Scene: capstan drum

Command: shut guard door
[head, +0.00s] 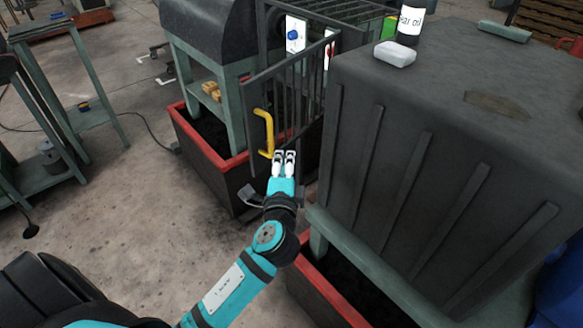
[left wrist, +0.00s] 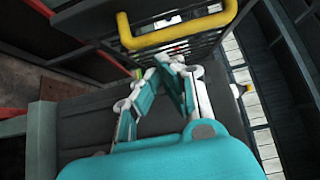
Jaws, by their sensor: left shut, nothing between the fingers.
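The guard door (head: 289,95) is a dark barred gate between two machines, standing swung out at an angle toward me. Its yellow handle (head: 264,133) is on the door's near, left edge. The handle also crosses the top of the left wrist view (left wrist: 178,35), with the dark bars behind it. My left gripper (head: 284,156) is shut and empty, just below and right of the handle, in front of the door's lower part. In the left wrist view the fingers (left wrist: 170,75) point toward the bars below the handle. I cannot tell whether they touch the door. My right gripper is not in view.
A dark ribbed machine housing (head: 400,160) stands close on the right, with a white block (head: 395,54) and an oil bottle (head: 411,22) on top. A green-legged machine (head: 212,60) in a red-rimmed tray (head: 205,145) stands on the left. Bare floor (head: 110,215) lies left.

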